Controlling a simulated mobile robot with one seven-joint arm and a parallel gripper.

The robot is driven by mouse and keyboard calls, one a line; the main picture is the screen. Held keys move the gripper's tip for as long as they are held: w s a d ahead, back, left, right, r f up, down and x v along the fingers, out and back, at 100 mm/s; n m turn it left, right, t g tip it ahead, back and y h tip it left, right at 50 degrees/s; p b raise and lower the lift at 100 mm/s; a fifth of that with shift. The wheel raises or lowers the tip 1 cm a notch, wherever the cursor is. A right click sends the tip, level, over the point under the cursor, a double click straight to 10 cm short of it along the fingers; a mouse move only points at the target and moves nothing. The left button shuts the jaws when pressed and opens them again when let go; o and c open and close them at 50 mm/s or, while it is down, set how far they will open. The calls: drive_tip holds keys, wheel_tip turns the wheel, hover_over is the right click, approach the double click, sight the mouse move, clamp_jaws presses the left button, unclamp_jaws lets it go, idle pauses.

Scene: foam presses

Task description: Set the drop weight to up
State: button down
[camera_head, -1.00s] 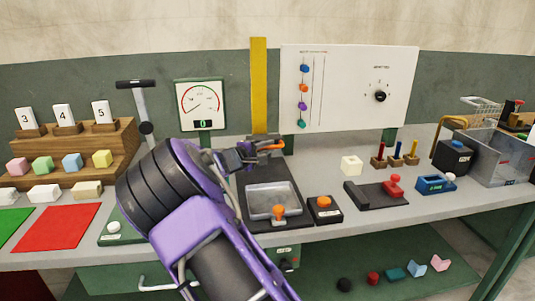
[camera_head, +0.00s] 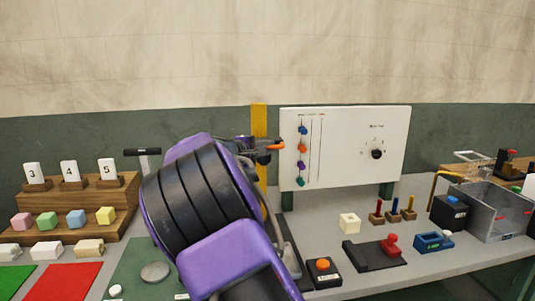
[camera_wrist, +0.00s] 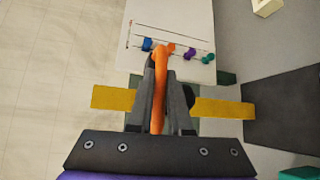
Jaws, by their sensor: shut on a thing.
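The drop weight's orange handle (camera_head: 275,147) is beside the yellow upright post (camera_head: 259,118), near the post's upper part. My gripper (camera_head: 262,147) is shut on the orange handle. In the wrist view the orange handle (camera_wrist: 160,85) stands between the two dark fingers of my gripper (camera_wrist: 160,100), and the yellow post (camera_wrist: 225,108) runs across behind them. The weight's body is mostly hidden by my gripper. My purple and black arm covers the lower post and most of the press base.
A white board (camera_head: 345,150) with coloured sliders and a dial stands just right of the post. A black box with an orange button (camera_head: 323,271) is in front. Wooden steps (camera_head: 75,205) with number cards are at the left. Wall space above the post is clear.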

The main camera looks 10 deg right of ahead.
drive_tip(key=shift+r, duration=0.75)
drive_tip(key=c, duration=1.1)
unclamp_jaws()
drive_tip(key=shift+w, duration=0.1)
drive_tip(key=shift+o, duration=1.2)
drive_tip(key=shift+f, duration=0.2)
drive_tip(key=shift+s+a+f, duration=0.1)
drive_tip(key=shift+s+a, duration=0.3)
drive_tip(key=b+v, duration=0.1)
drive_tip(key=v, duration=1.5)
drive_tip(key=shift+s, duration=0.2)
drive_tip(key=shift+d, duration=0.1)
